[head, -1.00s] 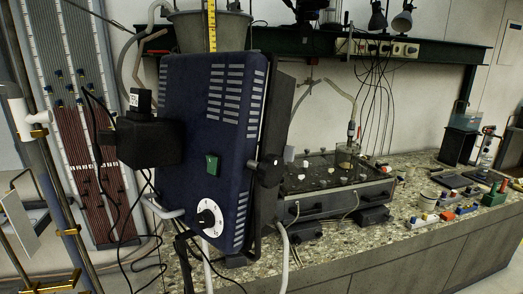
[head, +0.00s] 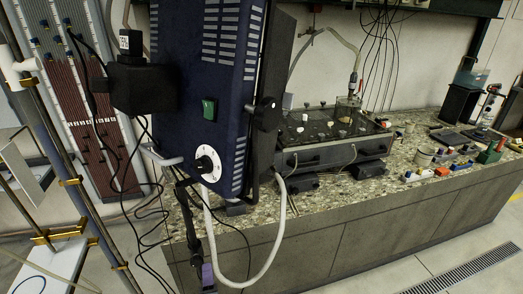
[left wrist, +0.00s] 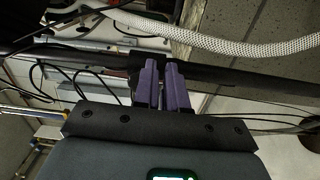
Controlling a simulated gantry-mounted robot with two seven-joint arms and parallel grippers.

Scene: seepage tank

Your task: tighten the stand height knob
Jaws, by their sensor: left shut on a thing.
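A black stand post (head: 189,215) rises beneath the blue cabinet, in front of the bench. My left gripper (head: 207,275) shows at the bottom of the head view as a small purple patch beside the post's lower part. In the left wrist view, the two purple fingers of my left gripper (left wrist: 163,82) are close together at a dark clamp piece on the black post (left wrist: 235,74), which runs across the picture. They are shut on a small part there, likely the height knob, mostly hidden between the fingers. My right gripper is not in view.
The blue cabinet (head: 205,85) has a white dial (head: 207,164) and a black side knob (head: 265,112). A pale hose (head: 280,235) loops below it, and black cables hang left of the post. A stone-topped bench (head: 330,200) stands behind. Open floor lies at lower right.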

